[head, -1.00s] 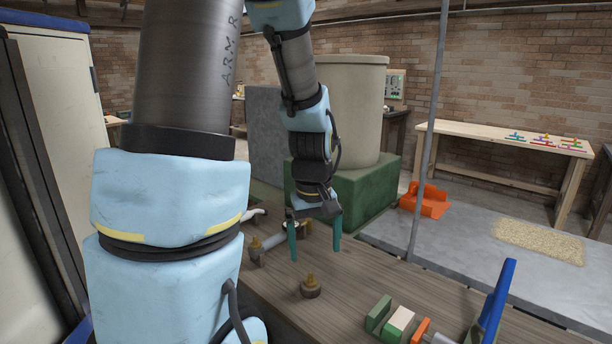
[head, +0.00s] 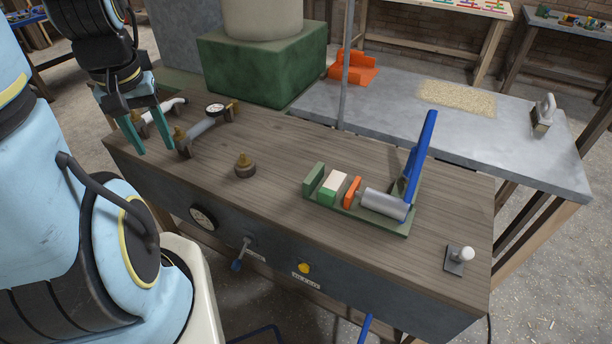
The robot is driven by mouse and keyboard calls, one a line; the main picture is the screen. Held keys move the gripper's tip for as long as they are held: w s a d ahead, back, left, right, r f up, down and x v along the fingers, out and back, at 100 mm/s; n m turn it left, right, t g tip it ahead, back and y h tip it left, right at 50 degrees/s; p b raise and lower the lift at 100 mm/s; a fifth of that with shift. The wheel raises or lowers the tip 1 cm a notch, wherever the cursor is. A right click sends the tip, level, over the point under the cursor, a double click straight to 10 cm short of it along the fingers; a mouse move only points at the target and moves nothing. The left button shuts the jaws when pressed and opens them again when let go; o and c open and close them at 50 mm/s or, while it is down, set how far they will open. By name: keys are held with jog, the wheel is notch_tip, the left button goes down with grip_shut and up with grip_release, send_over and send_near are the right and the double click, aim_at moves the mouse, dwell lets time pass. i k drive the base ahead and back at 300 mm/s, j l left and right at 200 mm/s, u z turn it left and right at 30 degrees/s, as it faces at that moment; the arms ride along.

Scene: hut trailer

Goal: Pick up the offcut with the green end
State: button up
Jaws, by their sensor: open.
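A short block, pale on top with a green end (head: 328,195), appears to be the offcut. It sits in a green vise-like fixture (head: 375,222) on the wooden bench, between the fixture's green end plate (head: 313,179) and an orange jaw (head: 352,190). I cannot tell whether the jaw touches it. A silver cylinder (head: 384,203) and a raised blue lever (head: 422,150) are at the fixture's right. My gripper (head: 153,148) is open and empty, fingers pointing down, at the bench's left end, well left of the block.
A small plate with a white knob (head: 458,257) is at the right. A grey pole (head: 346,70) rises behind the bench.

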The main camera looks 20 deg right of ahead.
aim_at(330, 191)
jog(key=k+l+u, duration=0.15)
jog(key=u, duration=0.2)
jog(key=k+l+u, duration=0.1)
jog(key=u, duration=0.3)
jog(key=k+l+u, duration=0.1)
jog(key=u, duration=0.25)
jog(key=k+u, duration=0.3)
jog(key=k, duration=0.8)
